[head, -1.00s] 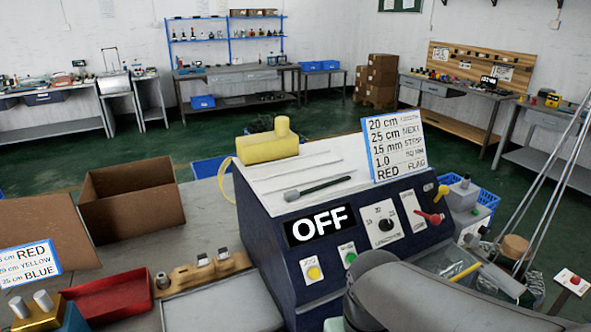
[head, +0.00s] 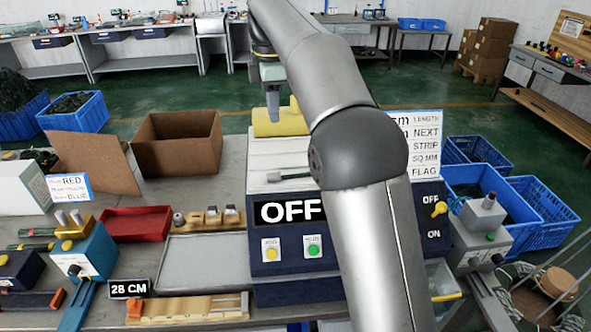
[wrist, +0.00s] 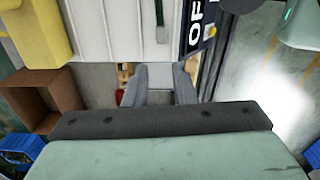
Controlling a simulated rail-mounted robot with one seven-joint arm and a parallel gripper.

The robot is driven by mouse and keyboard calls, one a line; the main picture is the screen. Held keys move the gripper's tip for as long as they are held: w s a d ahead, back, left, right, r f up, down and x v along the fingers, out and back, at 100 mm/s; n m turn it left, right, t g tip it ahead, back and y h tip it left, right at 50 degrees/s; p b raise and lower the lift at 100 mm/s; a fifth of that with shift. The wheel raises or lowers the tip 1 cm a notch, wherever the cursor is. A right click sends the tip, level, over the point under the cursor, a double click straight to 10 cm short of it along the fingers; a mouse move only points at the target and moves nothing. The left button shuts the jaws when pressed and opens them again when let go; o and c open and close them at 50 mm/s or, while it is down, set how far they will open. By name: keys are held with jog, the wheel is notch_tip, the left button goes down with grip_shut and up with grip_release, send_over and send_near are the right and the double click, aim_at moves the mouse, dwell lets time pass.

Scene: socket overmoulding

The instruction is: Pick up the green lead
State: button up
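A thin dark green lead (head: 294,176) with a grey end lies on the white top of the dark blue machine (head: 283,221), partly hidden by my arm in the head view. In the wrist view, part of the lead (wrist: 160,17) shows at the top edge, ahead of my fingers. My gripper (head: 272,112) points down near the yellow part on the machine top, behind the lead as the head camera sees it. In the wrist view my gripper (wrist: 157,85) has its two grey fingers apart, with nothing seen between them.
A yellow cylindrical part (head: 280,122) sits at the back of the machine top. The panel reads OFF. A white sign (head: 424,150) stands at the right. A cardboard box (head: 178,142), red tray (head: 137,223) and grey tray (head: 203,262) are to the left.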

send_over(277, 174)
notch_tip(277, 174, down, 12)
jog(key=shift+r, duration=0.2)
jog(key=shift+f+p, duration=0.6)
jog(key=shift+f, duration=2.1)
grip_shut()
